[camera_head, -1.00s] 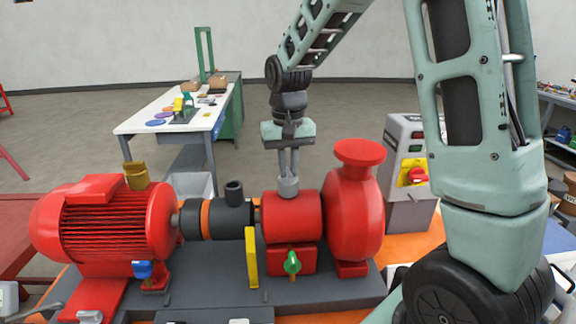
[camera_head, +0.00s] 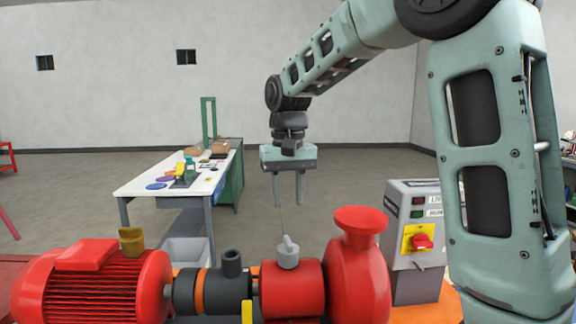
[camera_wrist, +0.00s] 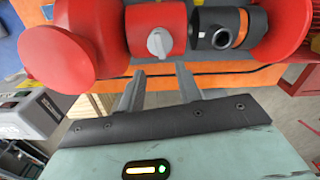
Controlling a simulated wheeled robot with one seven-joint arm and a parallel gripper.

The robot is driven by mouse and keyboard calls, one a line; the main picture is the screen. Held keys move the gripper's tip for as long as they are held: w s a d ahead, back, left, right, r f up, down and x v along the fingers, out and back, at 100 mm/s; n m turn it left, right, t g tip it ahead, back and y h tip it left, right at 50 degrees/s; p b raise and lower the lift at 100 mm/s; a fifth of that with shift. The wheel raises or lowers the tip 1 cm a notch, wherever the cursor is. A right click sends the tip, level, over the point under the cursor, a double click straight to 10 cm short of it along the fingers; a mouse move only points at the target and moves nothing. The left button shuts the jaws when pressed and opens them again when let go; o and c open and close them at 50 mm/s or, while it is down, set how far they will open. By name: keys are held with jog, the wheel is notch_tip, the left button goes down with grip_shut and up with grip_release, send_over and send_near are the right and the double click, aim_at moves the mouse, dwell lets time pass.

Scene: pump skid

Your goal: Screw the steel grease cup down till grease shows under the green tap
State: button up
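The steel grease cup (camera_head: 288,252) is a small grey cup with a narrow raised grip, on top of the red bearing housing (camera_head: 292,288). In the wrist view the cup (camera_wrist: 160,42) stands out from the same housing (camera_wrist: 152,18), just beyond my fingertips. My gripper (camera_head: 288,203) points down above the cup. Its two fingers are apart with nothing between them, and they show apart in the wrist view (camera_wrist: 160,74) too. The green tap is not visible in either current view, so grease under it cannot be seen.
A brass cup (camera_head: 132,240) sits on the red motor (camera_head: 95,285). A black cup (camera_head: 232,264) stands on the dark middle housing. The red pump casing (camera_head: 358,270) rises right of the steel cup, with a grey switch box (camera_head: 415,240) beyond. A white-topped table (camera_head: 180,182) stands behind.

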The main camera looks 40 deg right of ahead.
notch_tip(320, 180, up, 8)
send_over(288, 239)
jog(key=shift+f+b, duration=0.15)
jog(key=shift+b, duration=0.15)
dwell(0.9)
jog(key=o, duration=0.7)
jog(key=w+a+f+n+g+h+p, duration=0.1)
jog(key=a+n+h+p, duration=0.15)
jog(key=n, duration=0.65)
jog(key=w+a+f+n+g+h+p, duration=0.15)
jog(key=a+n, duration=0.25)
jog(key=n, duration=0.5)
jog(key=shift+t, duration=0.35)
jog(key=p+x, duration=0.1)
jog(key=x, duration=0.7)
jog(key=p+x, duration=0.2)
jog(key=x, duration=0.6)
jog(key=shift+w+d, duration=0.15)
jog(key=shift+d, duration=0.15)
jog(key=c, duration=1)
